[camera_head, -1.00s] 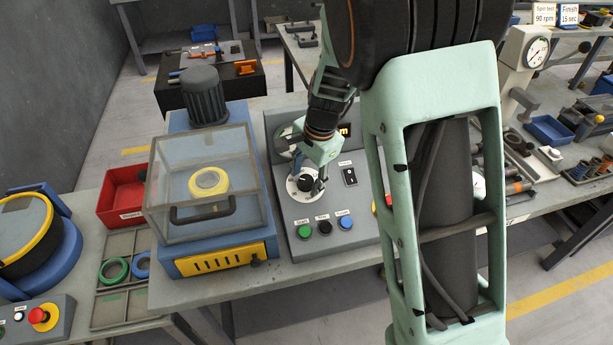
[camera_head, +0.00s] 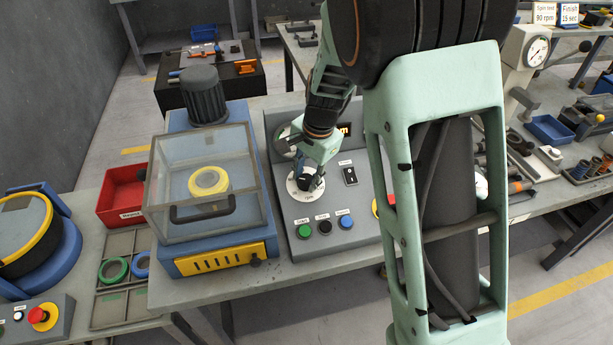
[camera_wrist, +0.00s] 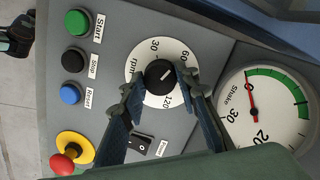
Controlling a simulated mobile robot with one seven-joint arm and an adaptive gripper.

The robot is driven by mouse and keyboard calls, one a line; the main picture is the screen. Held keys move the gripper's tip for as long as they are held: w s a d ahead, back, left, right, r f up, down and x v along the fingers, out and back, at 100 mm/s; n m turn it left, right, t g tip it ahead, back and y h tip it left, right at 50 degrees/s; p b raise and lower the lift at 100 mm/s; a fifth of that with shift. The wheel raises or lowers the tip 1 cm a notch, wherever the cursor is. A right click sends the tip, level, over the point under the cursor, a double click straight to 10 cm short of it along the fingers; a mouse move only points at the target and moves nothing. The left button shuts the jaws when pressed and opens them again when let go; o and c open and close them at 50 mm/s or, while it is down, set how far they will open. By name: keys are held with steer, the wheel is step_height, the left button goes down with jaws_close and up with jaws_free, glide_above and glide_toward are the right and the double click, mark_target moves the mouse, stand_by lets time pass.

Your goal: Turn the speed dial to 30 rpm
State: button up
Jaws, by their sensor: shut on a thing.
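The speed dial is a black knob (camera_wrist: 160,76) on a round white scale (camera_wrist: 150,99) marked 30, 60, 120 and rpm. A white line on the knob points toward the upper right in the wrist view, roughly at the 60 mark. In the head view the dial (camera_head: 294,190) sits on the sloped grey control panel, partly hidden by my gripper (camera_head: 308,178). In the wrist view the fingers of my gripper (camera_wrist: 158,79) stand on opposite sides of the knob, shut on it. The exact contact is hard to see.
Green, black and blue buttons (camera_head: 324,227) lie in front of the dial. A power switch (camera_head: 349,175) and a red emergency stop (camera_wrist: 63,163) are to its right. A shake gauge (camera_wrist: 262,106) is beside the dial. A clear-lidded machine (camera_head: 208,235) stands left.

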mark_target(306, 196)
steer(key=n+b, duration=0.1)
steer(key=n, duration=0.4)
steer(key=shift+h, duration=0.4)
steer(key=n+b, duration=0.2)
steer(key=n, duration=0.3)
steer(key=shift+h, duration=0.4)
steer(key=shift+s+n, duration=0.1)
steer(key=shift+n, duration=0.3)
steer(key=o, duration=1.1)
steer(key=r, duration=0.4)
steer(key=s+r, duration=0.1)
steer(key=r, duration=0.3)
steer(key=s+r, duration=0.1)
steer(key=r, duration=0.2)
steer(key=shift+a+r, duration=0.1)
steer(key=shift+r, duration=0.3)
